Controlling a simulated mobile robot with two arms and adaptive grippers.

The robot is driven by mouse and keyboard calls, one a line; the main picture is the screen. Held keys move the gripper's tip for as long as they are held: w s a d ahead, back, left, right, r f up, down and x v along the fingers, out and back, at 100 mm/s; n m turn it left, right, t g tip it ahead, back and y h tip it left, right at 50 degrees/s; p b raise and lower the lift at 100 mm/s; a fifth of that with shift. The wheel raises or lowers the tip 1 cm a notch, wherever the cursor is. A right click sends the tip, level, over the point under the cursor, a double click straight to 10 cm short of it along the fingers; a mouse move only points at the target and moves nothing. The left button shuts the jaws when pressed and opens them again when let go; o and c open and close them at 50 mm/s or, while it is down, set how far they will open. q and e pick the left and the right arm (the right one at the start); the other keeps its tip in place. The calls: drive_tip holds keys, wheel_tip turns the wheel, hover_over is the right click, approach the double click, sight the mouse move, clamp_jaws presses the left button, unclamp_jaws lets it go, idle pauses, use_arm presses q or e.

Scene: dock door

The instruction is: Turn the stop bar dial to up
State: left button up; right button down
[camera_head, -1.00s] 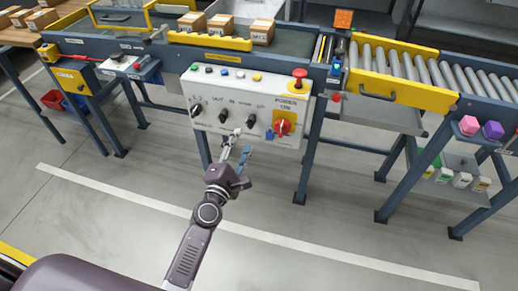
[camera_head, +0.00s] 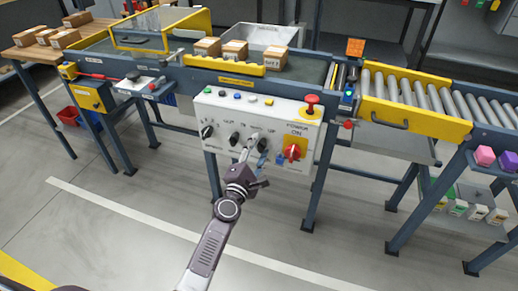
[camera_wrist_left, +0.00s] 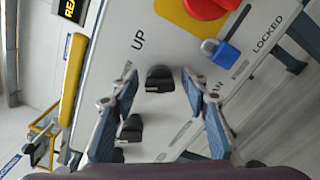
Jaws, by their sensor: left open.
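The stop bar dial (camera_head: 262,145) is a small black knob at the right end of the row of dials on the white control panel (camera_head: 222,118). In the left wrist view the dial (camera_wrist_left: 160,78) sits beside the letters UP. My left gripper (camera_head: 256,150) is open at the panel, and its arm hides part of the panel's lower edge. In the left wrist view its two blue-grey fingers lie on either side of the dial, with gaps showing. I cannot tell how deep they reach or clearly which way the knob points. My right gripper is not in view.
Another black dial (camera_wrist_left: 132,128) is close to one finger. A red power switch on a yellow plate (camera_head: 295,150) and a blue padlock (camera_wrist_left: 222,53) are right of the dial. A red mushroom button (camera_head: 312,102) stands at the panel's top right. Floor in front is clear.

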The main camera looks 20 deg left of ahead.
use_arm(q)
drive_tip(key=shift+c, duration=0.4)
clamp_jaws()
drive_tip(key=shift+m, duration=0.7)
drive_tip(key=shift+m+p, duration=0.3)
drive_tip(key=shift+m, duration=0.5)
drive_tip(key=m+p, duration=0.2)
drive_tip(key=m, duration=0.5)
drive_tip(key=shift+p, duration=0.35)
drive_tip(key=shift+m+p, duration=0.3)
drive_tip(key=shift+m, duration=0.8)
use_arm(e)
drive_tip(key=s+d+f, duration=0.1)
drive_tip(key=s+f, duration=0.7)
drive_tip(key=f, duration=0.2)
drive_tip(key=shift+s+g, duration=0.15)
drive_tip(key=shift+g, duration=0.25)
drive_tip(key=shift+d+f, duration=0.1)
